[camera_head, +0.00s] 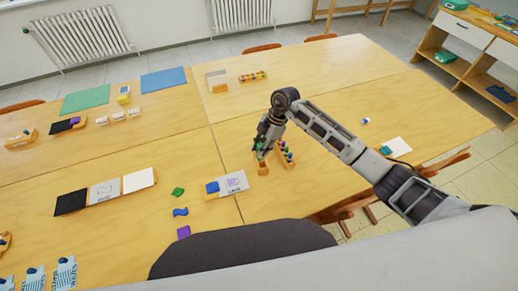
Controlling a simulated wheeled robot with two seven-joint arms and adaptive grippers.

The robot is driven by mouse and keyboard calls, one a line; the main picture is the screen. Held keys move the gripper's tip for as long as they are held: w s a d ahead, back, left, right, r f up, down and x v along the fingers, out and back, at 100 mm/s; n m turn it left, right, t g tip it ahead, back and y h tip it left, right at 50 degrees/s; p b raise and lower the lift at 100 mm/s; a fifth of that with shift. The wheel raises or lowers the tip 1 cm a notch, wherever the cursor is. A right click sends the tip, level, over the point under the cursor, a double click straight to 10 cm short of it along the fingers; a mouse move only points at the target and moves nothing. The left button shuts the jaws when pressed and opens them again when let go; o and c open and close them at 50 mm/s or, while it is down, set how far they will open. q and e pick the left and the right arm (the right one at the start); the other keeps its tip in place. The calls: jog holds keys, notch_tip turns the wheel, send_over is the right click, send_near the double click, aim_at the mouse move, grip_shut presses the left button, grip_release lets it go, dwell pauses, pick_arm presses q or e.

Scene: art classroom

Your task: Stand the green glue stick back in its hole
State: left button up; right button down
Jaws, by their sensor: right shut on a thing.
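My right gripper (262,147) reaches down over the middle of the table. It is shut on the green glue stick (260,144), of which only a little green shows between the dark fingers. Just below and right of it stands a wooden holder (290,166) with several small coloured sticks in a row. Another small wooden piece (263,170) with green on top is right under the gripper. The fingers hide part of both, and I cannot tell whether the stick touches a hole. My left gripper is not in view.
Another peg holder (253,77) stands at the back. The table right of my arm is mostly clear.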

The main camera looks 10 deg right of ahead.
jog(key=shift+w+d+f+m+t, duration=0.2)
jog(key=shift+d+m, duration=0.1)
jog(key=shift+m, duration=0.15)
jog(key=shift+w+d+f+m+t, duration=0.1)
jog(key=shift+w+d+m+t, duration=0.15)
jog(key=shift+m, duration=0.2)
jog(key=shift+s+d+m, duration=0.1)
jog(key=shift+m, duration=0.5)
jog(key=shift+f, duration=0.1)
jog(key=shift+f+b, duration=2.2)
jog(key=shift+f, duration=0.4)
jog(key=shift+p, duration=0.7)
